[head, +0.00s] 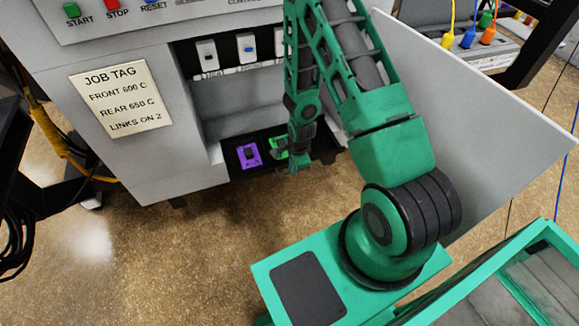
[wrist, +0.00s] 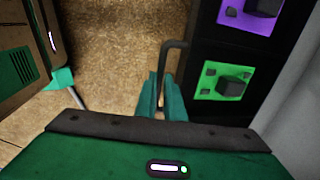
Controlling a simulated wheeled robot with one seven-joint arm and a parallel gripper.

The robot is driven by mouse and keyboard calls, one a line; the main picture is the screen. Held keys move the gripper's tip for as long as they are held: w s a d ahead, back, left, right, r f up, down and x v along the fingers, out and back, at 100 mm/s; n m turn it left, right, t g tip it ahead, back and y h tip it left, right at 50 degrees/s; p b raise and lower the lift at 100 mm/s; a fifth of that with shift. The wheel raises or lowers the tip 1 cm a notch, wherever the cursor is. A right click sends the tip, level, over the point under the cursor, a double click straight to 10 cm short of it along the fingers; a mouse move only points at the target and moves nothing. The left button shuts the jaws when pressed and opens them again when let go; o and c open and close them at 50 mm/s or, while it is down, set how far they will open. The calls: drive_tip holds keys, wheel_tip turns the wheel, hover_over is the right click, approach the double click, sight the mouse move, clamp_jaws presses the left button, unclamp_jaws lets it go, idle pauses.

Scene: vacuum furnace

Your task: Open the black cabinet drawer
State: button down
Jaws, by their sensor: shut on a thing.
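The black cabinet drawer (head: 233,160) is low in the grey cabinet; purple and green modules show on its black surface. In the wrist view its black surface (wrist: 199,52) is at the right, with a thin dark bent handle (wrist: 174,44) at its left side. My gripper (wrist: 164,100) is shut on this handle, with its green fingers on either side of the bar. In the head view my gripper (head: 293,166) is beside the green module, and my arm hides part of the drawer. I cannot tell how far out the drawer is.
The grey cabinet's door (head: 480,120) stands open on the right, near my arm. Small switches (head: 207,53) sit on a shelf above the drawer. A job tag (head: 121,98) is on the cabinet front. The brown floor (head: 150,250) in front is clear.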

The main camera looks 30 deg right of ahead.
drive_tip(key=shift+s+d, duration=0.1)
drive_tip(key=shift+d, duration=0.4)
drive_tip(key=c, duration=1.8)
unclamp_jaws()
drive_tip(key=shift+c, duration=0.2)
drive_tip(key=shift+a, duration=0.25)
wheel_tip(320, 180, up, 10)
drive_tip(key=s, duration=0.1)
drive_tip(key=shift+s+r, duration=0.25)
drive_tip(key=shift+s, duration=0.15)
drive_tip(key=shift+a, duration=0.1)
